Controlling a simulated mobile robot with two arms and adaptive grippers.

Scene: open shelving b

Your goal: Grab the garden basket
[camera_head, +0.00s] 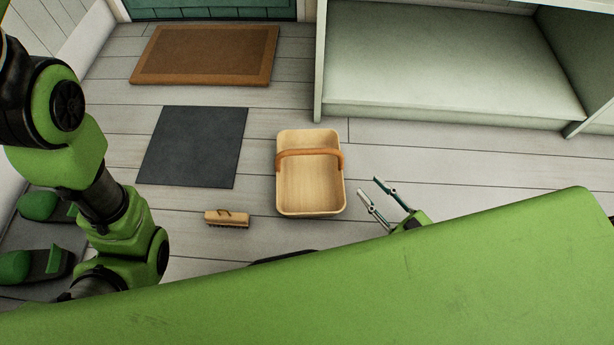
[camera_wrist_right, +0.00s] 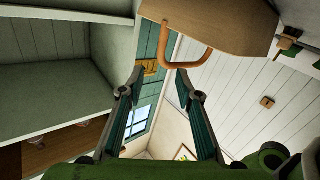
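The garden basket (camera_head: 311,205) is a light wooden trough with a brown arched handle (camera_head: 309,153). It stands upright and looks empty on the plank floor in the middle of the head view. My right gripper (camera_head: 368,186) is open and apart from the basket, to its right. In the right wrist view the basket (camera_wrist_right: 225,22) shows at the top, with its handle (camera_wrist_right: 187,48) hanging near and beyond the open fingertips (camera_wrist_right: 160,80). Nothing is between the fingers. My left arm shows at the left of the head view, but its gripper is not seen.
A small brush (camera_head: 227,219) lies left of the basket. A dark mat (camera_head: 193,147) and a brown doormat (camera_head: 205,55) lie farther back. White open shelving (camera_head: 440,65) stands at the back right. Green shoes (camera_head: 38,265) are at the far left.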

